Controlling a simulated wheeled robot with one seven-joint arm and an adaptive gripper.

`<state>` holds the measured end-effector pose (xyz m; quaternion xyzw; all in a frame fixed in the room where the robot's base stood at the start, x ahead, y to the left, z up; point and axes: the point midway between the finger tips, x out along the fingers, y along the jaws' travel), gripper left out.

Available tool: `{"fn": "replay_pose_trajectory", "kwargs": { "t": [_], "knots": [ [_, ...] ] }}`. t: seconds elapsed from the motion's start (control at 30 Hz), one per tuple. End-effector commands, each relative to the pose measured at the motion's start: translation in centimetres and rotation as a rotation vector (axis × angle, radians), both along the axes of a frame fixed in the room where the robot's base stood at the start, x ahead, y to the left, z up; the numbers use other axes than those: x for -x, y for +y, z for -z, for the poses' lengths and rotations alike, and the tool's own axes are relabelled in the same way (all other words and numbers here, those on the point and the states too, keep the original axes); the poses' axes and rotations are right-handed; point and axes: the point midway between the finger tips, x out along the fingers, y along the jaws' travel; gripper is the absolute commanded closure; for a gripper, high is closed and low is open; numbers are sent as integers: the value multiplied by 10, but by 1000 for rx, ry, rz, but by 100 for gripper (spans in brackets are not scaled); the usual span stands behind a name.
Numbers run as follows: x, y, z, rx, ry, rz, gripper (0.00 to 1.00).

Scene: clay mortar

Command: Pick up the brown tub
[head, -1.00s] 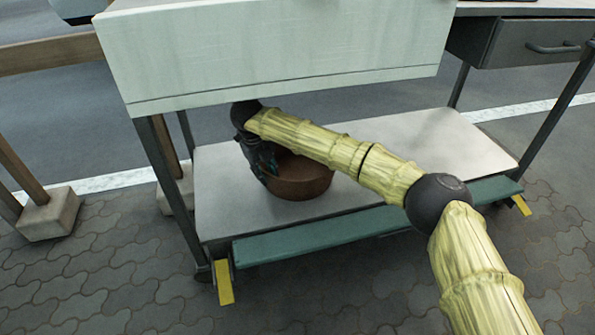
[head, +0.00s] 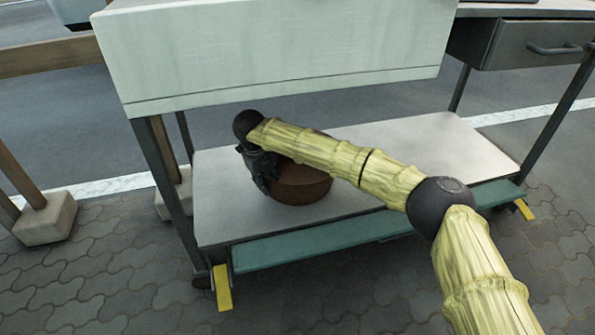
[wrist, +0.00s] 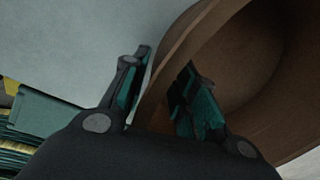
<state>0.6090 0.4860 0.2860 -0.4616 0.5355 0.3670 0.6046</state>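The brown tub (head: 300,188) is round and stands upright on the trolley's lower shelf, partly hidden behind my arm in the head view. My gripper (head: 266,188) is at its left side, low over the shelf. In the wrist view the tub (wrist: 245,60) fills the upper right. There my gripper (wrist: 167,62) has its fingers apart, straddling the tub's wall. One finger is outside the rim and the other is over the inside. A narrow gap shows between the outer finger and the wall. The tub's inside looks empty where visible.
The pale lower shelf (head: 430,140) is clear to the right of the tub. A pale upper box panel (head: 270,50) hangs above it. A green bar (head: 330,236) runs along the shelf's front edge. A dark trolley leg (head: 165,190) stands left of my gripper.

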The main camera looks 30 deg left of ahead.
Motion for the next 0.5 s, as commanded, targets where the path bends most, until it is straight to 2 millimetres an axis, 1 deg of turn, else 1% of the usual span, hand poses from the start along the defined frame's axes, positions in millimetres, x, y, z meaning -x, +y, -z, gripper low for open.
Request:
{"fn": "replay_pose_trajectory", "kwargs": {
  "t": [0.37, 0.4, 0.47, 0.5],
  "knots": [
    [0, 0, 2, 0, 1, 0, 72],
    [0, 0, 2, 0, 1, 0, 75],
    [0, 0, 2, 0, 1, 0, 86],
    [0, 0, 2, 0, 1, 0, 94]
  ]
}}
